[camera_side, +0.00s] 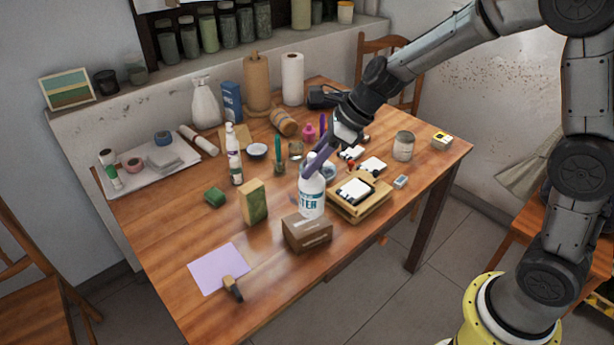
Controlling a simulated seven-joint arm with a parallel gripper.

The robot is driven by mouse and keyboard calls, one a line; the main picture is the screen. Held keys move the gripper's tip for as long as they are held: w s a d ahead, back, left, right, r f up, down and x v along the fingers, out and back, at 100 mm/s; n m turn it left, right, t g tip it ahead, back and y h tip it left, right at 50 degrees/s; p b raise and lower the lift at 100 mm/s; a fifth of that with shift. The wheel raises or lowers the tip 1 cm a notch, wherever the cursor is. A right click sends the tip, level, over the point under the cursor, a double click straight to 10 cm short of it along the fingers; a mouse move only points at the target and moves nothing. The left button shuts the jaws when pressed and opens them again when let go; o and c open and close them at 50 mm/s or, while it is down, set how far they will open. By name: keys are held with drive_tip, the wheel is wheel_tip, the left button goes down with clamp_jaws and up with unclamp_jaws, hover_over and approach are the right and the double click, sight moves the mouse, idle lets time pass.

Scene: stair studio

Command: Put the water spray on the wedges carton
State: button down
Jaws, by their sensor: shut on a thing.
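The water spray (312,198) is a white bottle with dark "TER" lettering showing on its side. My gripper (313,166) is shut on its upper part from above, and hides the top of the bottle. The bottle looks about upright. The wedges carton (307,234) is a small brown box near the front edge of the wooden table. The bottle's base overlaps the back of the carton's top in this view. I cannot tell whether it touches the carton, hovers over it or is just behind it.
A wooden block with white pads (357,194) lies close right of the bottle. A yellow-green box (254,201) stands left of the carton. A lilac sheet (218,268) and a small dark-ended tool (232,288) lie at the front left. Several bottles and rolls crowd the back.

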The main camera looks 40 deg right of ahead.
drive_tip(key=shift+w+a+f, duration=0.1)
drive_tip(key=shift+w+f, duration=0.35)
drive_tip(key=shift+w, duration=0.05)
drive_tip(key=shift+w+f, duration=0.2)
drive_tip(key=shift+f, duration=1.7)
drive_tip(key=c, duration=0.6)
unclamp_jaws()
drive_tip(key=shift+s+r, duration=0.1)
drive_tip(key=shift+r, duration=0.3)
drive_tip(key=v, duration=1.1)
drive_tip(key=shift+s+d+r, duration=0.15)
drive_tip(key=shift+s+d, duration=0.05)
drive_tip(key=shift+s, duration=0.05)
